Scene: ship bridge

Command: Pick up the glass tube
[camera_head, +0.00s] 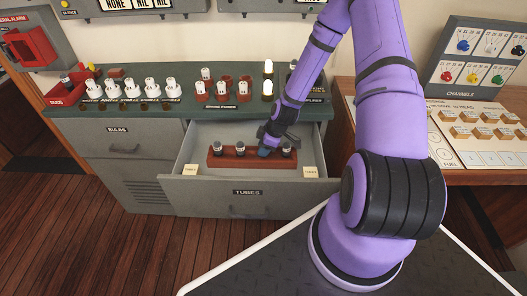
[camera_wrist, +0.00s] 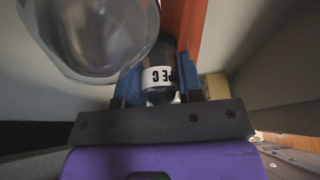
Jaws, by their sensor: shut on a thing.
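A glass tube (camera_wrist: 158,77) with a dark base and a white label ending in "PE C" is between the blue fingertips of my gripper (camera_wrist: 160,83) in the wrist view. In the head view my gripper (camera_head: 266,150) reaches down into the open drawer (camera_head: 249,183) at the red-brown rack (camera_head: 228,159). The held tube is mostly hidden there by my gripper. I cannot tell whether its base is still in the rack.
Other tubes stand in the rack: two on the left (camera_head: 240,148) and one on the right (camera_head: 287,149). Small cream blocks (camera_head: 191,169) sit at the drawer's front corners. The green countertop (camera_head: 130,119) above carries rows of white bulbs and tubes. A control desk (camera_head: 470,130) stands right.

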